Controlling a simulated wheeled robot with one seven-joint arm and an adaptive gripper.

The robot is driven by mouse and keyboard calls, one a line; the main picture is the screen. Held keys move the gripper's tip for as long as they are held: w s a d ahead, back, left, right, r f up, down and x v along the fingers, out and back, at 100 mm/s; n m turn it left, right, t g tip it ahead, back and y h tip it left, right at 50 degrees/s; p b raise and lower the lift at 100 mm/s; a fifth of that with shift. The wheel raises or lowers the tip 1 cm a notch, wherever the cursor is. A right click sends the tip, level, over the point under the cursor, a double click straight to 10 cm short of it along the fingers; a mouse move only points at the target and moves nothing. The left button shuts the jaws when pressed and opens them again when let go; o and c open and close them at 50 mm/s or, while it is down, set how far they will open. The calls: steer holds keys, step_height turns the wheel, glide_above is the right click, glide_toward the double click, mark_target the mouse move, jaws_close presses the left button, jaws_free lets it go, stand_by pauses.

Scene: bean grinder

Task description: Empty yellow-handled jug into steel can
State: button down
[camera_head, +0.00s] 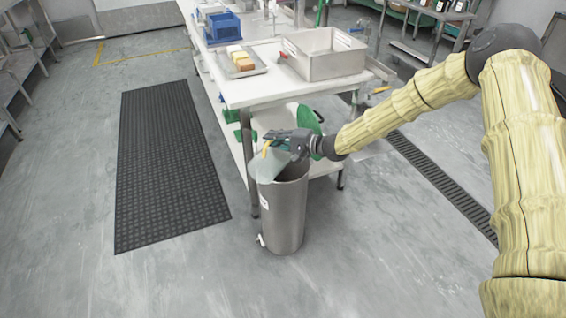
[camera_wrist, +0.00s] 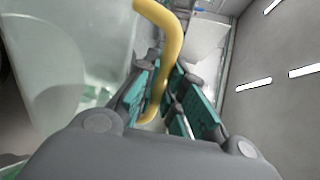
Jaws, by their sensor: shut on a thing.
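The steel can (camera_head: 283,215) is a tall grey cylinder standing on the floor beside the table's near corner. My gripper (camera_head: 272,143) is over the can's mouth. It is shut on the yellow handle of the jug (camera_head: 268,166). The jug is translucent and appears tilted, its body at the left part of the can's opening. In the wrist view the yellow handle (camera_wrist: 168,55) runs between my gripper's fingers (camera_wrist: 165,95), and the clear jug body (camera_wrist: 65,60) fills the left side. The jug's contents and the inside of the can are mostly hidden.
The white table (camera_head: 245,95) stands behind the can, with a steel basin (camera_head: 323,60), a tray (camera_head: 258,68) of blocks and a blue crate (camera_head: 222,27). A black mat (camera_head: 165,150) lies to the left. A floor drain (camera_head: 440,180) runs at right. The front floor is clear.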

mark_target(268, 145)
steer(key=shift+w+d+r+m+p, duration=0.35)
steer(key=shift+w+m+p, duration=0.2)
steer(key=shift+p, duration=0.25)
stand_by(0.7)
steer(key=shift+s+f+b, duration=0.1)
steer(key=shift+f+b, duration=0.15)
steer(key=shift+b, duration=0.15)
steer(key=s+a+f+n+b, duration=0.1)
steer(key=b, duration=0.2)
steer(key=shift+s+a+f+n, duration=0.1)
steer(key=shift+s+n, duration=0.15)
steer(key=shift+s, duration=0.15)
steer(key=shift+s+a+n+b, duration=0.45)
steer(key=shift+s+n+b, duration=0.15)
steer(key=shift+b, duration=0.3)
steer(key=shift+s+a+b, duration=0.15)
steer(key=shift+s+b, duration=0.1)
steer(key=shift+b, duration=0.05)
steer(key=shift+r+t+h, duration=0.25)
steer(key=shift+t+h, duration=0.05)
steer(key=shift+s+n, duration=0.1)
steer(key=shift+n, duration=0.2)
steer(key=shift+a, duration=0.1)
